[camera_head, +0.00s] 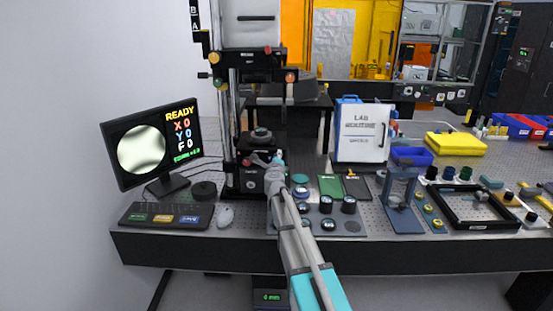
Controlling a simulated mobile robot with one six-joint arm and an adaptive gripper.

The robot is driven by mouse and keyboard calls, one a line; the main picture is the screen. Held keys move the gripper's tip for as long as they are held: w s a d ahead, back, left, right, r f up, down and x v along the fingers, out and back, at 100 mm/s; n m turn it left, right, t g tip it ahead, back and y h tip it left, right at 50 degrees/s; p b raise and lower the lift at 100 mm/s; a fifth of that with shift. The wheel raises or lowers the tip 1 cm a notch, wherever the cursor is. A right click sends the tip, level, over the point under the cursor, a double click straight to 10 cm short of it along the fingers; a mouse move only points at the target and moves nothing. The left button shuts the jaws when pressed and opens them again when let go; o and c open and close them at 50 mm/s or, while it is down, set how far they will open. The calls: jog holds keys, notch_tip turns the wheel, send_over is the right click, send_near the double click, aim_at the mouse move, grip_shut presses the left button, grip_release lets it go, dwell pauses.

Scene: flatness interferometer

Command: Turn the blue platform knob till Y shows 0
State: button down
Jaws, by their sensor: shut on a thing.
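The monitor (160,145) at the left shows READY, with X 0, Y 0 and F 0 beside a pale round fringe picture. The interferometer (249,142) stands on the bench with a dark platform low on its column. A red knob (246,162) shows at the platform's left side. My gripper (268,160) reaches the platform's front and is shut at the knob there. The blue platform knob is hidden by my gripper, so its turn angle cannot be seen.
A tray of round optics (351,227) is just right of my arm. A white lab binder (361,133), a blue stand (398,205) and a black frame tray (470,224) stand farther right.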

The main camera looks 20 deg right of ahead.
dwell(0.3)
jog(key=shift+c, duration=1.5)
grip_release()
jog(key=v, duration=1.2)
dwell(0.4)
